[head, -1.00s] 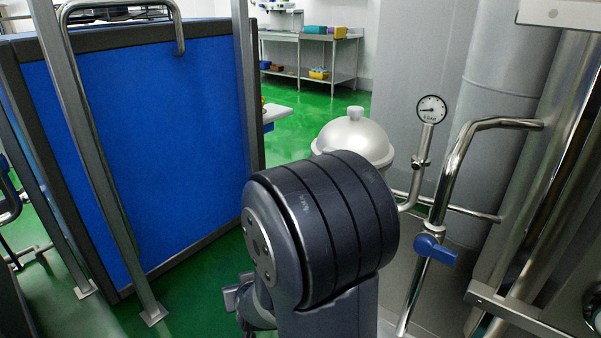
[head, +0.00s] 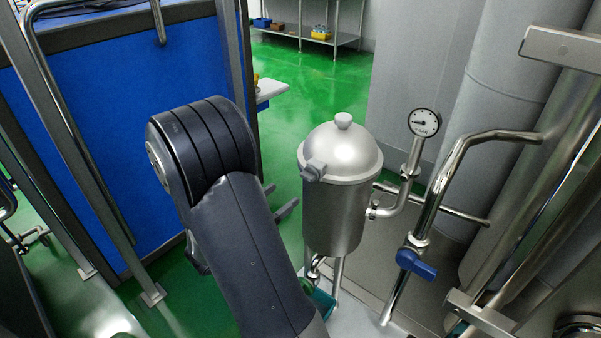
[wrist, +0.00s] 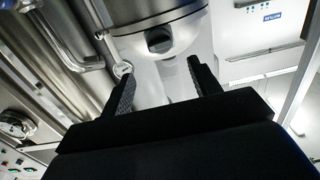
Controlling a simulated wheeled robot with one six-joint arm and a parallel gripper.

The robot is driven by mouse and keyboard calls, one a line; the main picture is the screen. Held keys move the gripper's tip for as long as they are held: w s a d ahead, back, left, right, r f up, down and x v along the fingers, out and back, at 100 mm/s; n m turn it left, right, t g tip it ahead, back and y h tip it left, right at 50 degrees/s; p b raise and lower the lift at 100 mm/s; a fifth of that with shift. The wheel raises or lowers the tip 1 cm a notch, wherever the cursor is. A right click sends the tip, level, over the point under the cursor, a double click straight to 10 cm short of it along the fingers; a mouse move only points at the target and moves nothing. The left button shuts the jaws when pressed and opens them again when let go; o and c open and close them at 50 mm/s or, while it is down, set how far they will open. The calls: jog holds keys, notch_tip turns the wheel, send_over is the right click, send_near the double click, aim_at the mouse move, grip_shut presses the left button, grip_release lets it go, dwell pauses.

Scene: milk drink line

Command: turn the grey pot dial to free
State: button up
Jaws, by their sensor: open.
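The steel pot (head: 336,220) with a domed lid stands upright right of my arm in the head view. The grey pot dial (head: 313,171) sticks out of its side just under the lid rim. In the wrist view the dial (wrist: 159,41) shows as a dark round knob on the pot (wrist: 180,35), ahead of the gap between my fingers. My gripper (head: 281,199) is open and empty, left of the pot and apart from the dial. Its two fingers (wrist: 160,70) also show in the wrist view. The dial's setting marks cannot be read.
A pipe with a blue valve handle (head: 415,262) and a pressure gauge (head: 424,122) stand right of the pot. A blue panel (head: 150,100) in a dark frame stands at left. Green floor (head: 320,75) is clear behind, with a steel shelf beyond.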

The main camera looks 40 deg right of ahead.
aim_at(305, 177)
jog(key=d, duration=0.9)
jog(key=shift+w+d, duration=0.35)
jog(key=shift+w, duration=0.05)
jog(key=c, duration=0.9)
